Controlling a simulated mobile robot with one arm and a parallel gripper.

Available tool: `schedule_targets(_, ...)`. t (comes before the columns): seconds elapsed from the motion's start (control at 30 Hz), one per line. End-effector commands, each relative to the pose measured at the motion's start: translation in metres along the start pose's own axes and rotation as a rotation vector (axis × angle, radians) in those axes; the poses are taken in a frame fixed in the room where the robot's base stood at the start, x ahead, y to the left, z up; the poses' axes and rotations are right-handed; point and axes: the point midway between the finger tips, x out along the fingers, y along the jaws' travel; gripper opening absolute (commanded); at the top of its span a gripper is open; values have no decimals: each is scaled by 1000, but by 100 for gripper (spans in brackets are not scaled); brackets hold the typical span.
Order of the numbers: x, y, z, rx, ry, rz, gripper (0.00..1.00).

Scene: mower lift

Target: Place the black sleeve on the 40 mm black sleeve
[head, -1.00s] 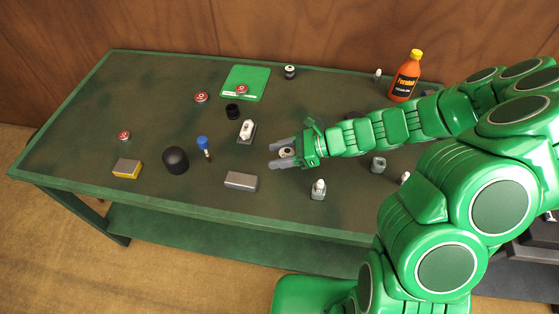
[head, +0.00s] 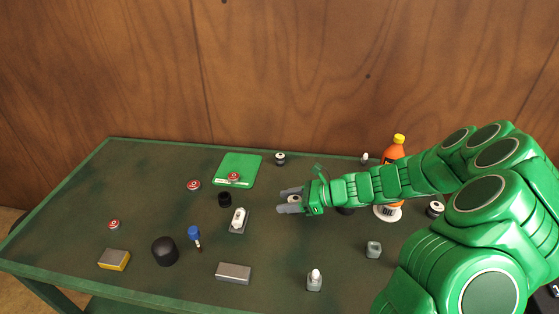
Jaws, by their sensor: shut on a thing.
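My gripper (head: 290,203) is at the middle right of the table in the head view, its fingers pointing left. It is shut on a small round piece with a pale top and dark centre, which looks like the black sleeve (head: 294,198); its sides are mostly hidden by the fingers. A short plain black sleeve (head: 225,199) stands on the table to the left of my gripper, apart from it. Another dark round piece (head: 345,211) is partly hidden under my forearm. I cannot tell from its look which sleeve is the 40 mm one.
A white part on a grey block (head: 238,220) stands left of my gripper. A green mat (head: 237,167) carries a red-and-white disc. A black-and-white round piece (head: 280,158) stands behind. An orange bottle (head: 391,152) is partly behind my arm. A grey block (head: 233,273) lies in front.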

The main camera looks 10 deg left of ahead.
Motion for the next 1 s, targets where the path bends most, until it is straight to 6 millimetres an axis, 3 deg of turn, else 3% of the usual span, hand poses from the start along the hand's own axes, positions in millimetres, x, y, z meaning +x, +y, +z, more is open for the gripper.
schedule_targets(0.3,-1,-100,30,39,2,-112,0)
schedule_targets(0.5,5,-147,66,58,0,-148,0)
schedule_targets(0.73,11,-175,96,67,-2,-166,0)
schedule_targets(1.0,19,-192,100,69,-2,-168,0)
